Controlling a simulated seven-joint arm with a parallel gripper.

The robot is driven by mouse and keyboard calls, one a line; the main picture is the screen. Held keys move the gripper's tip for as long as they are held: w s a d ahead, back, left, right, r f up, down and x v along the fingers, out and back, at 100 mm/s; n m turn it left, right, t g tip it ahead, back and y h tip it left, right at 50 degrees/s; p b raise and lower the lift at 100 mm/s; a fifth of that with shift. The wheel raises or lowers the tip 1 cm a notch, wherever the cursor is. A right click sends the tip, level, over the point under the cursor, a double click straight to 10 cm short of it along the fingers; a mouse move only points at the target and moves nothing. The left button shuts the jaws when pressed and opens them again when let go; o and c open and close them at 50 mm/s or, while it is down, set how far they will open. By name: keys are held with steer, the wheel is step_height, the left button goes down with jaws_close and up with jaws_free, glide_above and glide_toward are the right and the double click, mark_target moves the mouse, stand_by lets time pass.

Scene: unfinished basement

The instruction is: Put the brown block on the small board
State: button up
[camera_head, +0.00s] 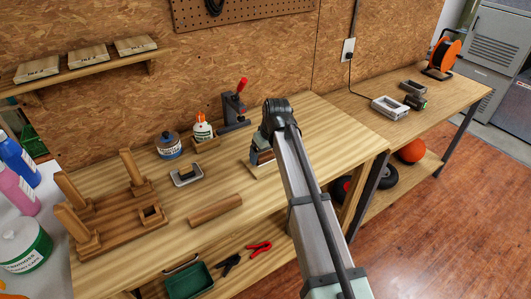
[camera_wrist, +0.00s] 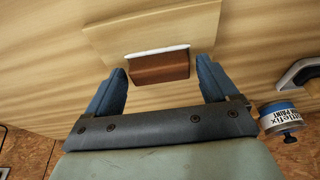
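The brown block (camera_wrist: 158,68) shows in the wrist view, with a white strip along its far edge. It lies over the near part of the small pale board (camera_wrist: 120,37); whether it rests flat on the board is hard to tell. My gripper (camera_wrist: 161,66) has its two blue fingers on either side of the block, with narrow gaps visible between fingers and block, so it looks open around it. In the head view my gripper (camera_head: 262,150) is low over the workbench, at the board (camera_head: 259,169), and my arm hides most of the block.
A wooden frame with posts (camera_head: 120,215), a wooden bar (camera_head: 215,209), a small metal-framed tool (camera_head: 187,175), a blue-labelled jar (camera_head: 169,146), a glue bottle (camera_head: 202,128) and a red-handled press (camera_head: 235,107) stand left of my arm.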

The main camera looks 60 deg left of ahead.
steer(key=shift+o, duration=0.3)
steer(key=shift+r, duration=0.1)
steer(key=shift+r, duration=0.2)
steer(key=v, duration=1.1)
steer(key=shift+r, duration=0.35)
steer(key=shift+d, duration=0.15)
